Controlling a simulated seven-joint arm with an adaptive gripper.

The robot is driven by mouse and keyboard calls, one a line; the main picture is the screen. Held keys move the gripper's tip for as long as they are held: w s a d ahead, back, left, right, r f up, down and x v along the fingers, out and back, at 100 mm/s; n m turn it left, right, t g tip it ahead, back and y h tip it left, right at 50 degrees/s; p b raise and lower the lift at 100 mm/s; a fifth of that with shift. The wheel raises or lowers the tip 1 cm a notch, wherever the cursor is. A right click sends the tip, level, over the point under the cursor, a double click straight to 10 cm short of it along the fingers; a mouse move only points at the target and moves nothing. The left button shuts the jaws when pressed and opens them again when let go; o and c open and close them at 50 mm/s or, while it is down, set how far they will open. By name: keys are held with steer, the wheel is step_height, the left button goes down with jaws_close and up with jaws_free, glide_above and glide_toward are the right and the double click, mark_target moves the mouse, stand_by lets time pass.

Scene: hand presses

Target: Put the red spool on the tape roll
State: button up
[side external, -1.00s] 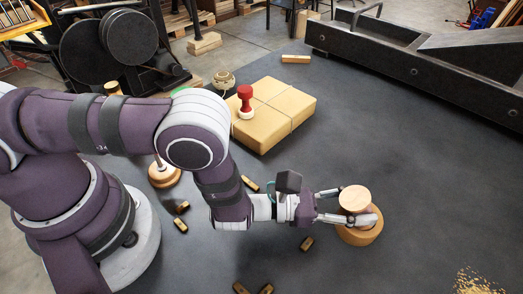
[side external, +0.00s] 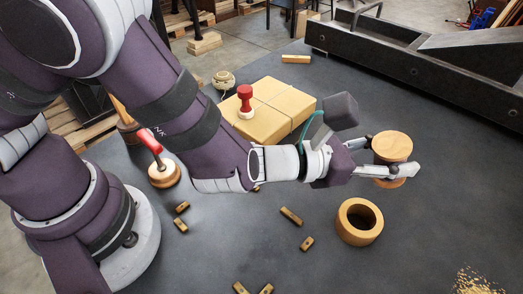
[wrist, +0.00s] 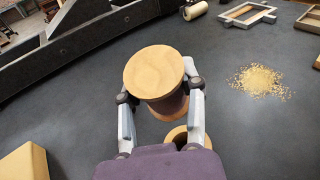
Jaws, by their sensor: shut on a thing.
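My gripper (side external: 388,161) is shut on a spool (side external: 392,146) with pale wooden flanges and a reddish-brown middle. The spool is upright and in the air. In the wrist view the spool (wrist: 154,72) sits between the two fingers, its top flange toward the camera. The tape roll (side external: 359,235), a tan ring with an open hole, lies flat on the dark table, below and a little left of the spool. It is clear of both spool and gripper.
A tan parcel (side external: 276,112) bears a red stamp (side external: 245,98) at the back. A red-handled tool on a round wooden base (side external: 163,175) stands at left. Several small brass-coloured blocks (side external: 291,215) lie about. Shavings (side external: 478,282) lie at front right.

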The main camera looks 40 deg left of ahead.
steer(key=shift+w+d+n+y, duration=0.1)
steer(key=shift+d+n+y, duration=0.15)
steer(key=shift+n+y, duration=0.65)
steer(key=shift+s+d+f+g+y, duration=0.15)
steer(key=shift+s+g+y, duration=0.1)
steer(key=shift+y, duration=0.3)
steer(key=shift+s+d+f+g+y, duration=0.15)
steer(key=shift+s+y, duration=0.1)
steer(key=shift+y, duration=0.3)
glide_above(358, 223)
step_height(358, 223, down, 8)
steer(key=shift+f, duration=0.1)
steer(key=shift+f, duration=0.1)
steer(key=o, duration=1.1)
steer(key=shift+o, duration=0.2)
